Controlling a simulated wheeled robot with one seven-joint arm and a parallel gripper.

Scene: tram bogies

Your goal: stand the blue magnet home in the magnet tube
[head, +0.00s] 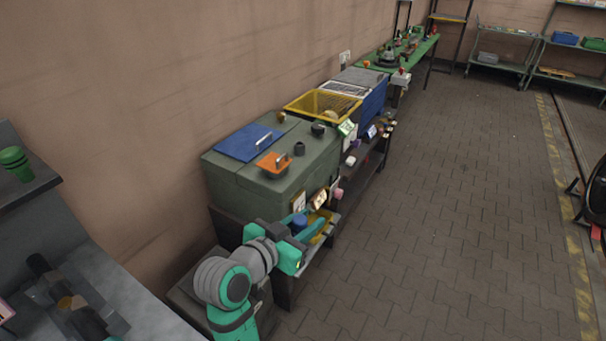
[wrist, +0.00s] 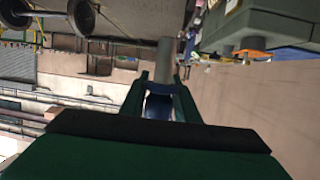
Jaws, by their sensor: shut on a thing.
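My gripper (head: 312,231) is in front of the dark green cabinet, at the near end of its front shelf. In the wrist view my gripper (wrist: 160,85) is shut on a blue thing (wrist: 158,106), which looks like the blue magnet. A grey cylinder (wrist: 165,58) shows just past the fingertips; I cannot tell whether it is part of the magnet. In the head view a blue round thing (head: 299,223) shows beside the fingers; I cannot tell whether it is the held one. I cannot make out the magnet tube for certain.
The green cabinet (head: 245,190) carries a blue sheet (head: 248,142), an orange block (head: 273,164) and dark round parts. A yellow basket (head: 320,105) stands behind. A grey bench (head: 120,290) with parts is at the lower left. The paved floor (head: 430,240) at right is clear.

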